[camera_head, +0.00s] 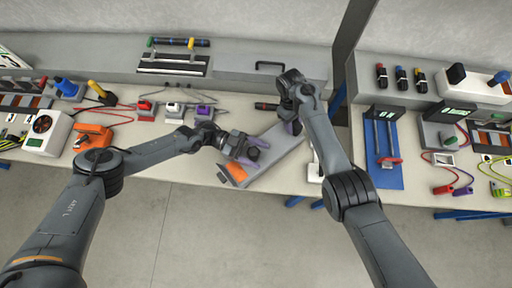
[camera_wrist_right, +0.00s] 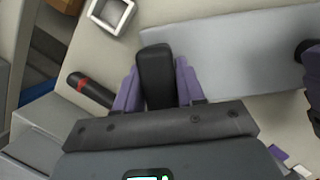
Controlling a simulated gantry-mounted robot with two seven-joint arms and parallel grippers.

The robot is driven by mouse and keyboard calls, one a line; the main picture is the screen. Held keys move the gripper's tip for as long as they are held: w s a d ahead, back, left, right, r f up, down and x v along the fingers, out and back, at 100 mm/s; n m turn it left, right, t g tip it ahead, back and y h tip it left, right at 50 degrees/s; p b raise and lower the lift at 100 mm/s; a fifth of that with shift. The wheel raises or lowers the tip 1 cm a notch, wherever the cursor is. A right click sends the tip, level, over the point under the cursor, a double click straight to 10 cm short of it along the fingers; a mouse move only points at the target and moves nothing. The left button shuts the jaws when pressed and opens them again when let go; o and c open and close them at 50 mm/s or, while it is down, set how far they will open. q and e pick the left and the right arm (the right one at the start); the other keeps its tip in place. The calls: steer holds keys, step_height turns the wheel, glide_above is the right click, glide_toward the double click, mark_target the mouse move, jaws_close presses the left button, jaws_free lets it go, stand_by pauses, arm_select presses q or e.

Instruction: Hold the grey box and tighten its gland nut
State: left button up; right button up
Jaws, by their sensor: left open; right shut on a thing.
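A long grey slab-like body (camera_head: 275,157), seemingly the grey box, lies slanted near the bench's front edge; its grey face fills the upper right of the right wrist view (camera_wrist_right: 225,45). A dark round part (camera_head: 252,153), possibly the gland nut, shows near its lower left end. My left gripper (camera_head: 243,152) is open beside that dark part; I cannot tell if they touch. My right gripper (camera_head: 293,126) is over the slab's upper end. In the right wrist view its purple fingers are shut on a black block-like piece (camera_wrist_right: 157,75). Whether this piece belongs to the box is unclear.
A dark cylinder with a red band (camera_wrist_right: 88,90) lies left of my right gripper. An orange piece (camera_head: 236,171) is at the slab's lower left end. Coloured connectors (camera_head: 174,109) stand to the left; a blue-based fixture (camera_head: 384,150) is to the right. Open floor lies in front.

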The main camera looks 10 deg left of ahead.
arm_select(q)
steer(key=c, duration=1)
steer(key=shift+s+a+f+m+g+y, duration=0.15)
steer(key=shift+m+g+y, duration=0.45)
steer(key=shift+m+g, duration=0.5)
steer(key=shift+d+f+m+g+y, duration=0.1)
steer(key=shift+m+g+y, duration=0.55)
steer(key=shift+g, duration=0.85)
steer(key=shift+m+g+y, duration=0.25)
steer(key=shift+m+g, duration=0.05)
steer(key=shift+m, duration=0.05)
steer(key=shift+a+r+g, duration=0.1)
steer(key=shift+r+g, duration=0.05)
steer(key=shift+g, duration=0.15)
steer(key=o, duration=1)
steer(key=shift+r, duration=0.1)
steer(key=shift+r, duration=0.1)
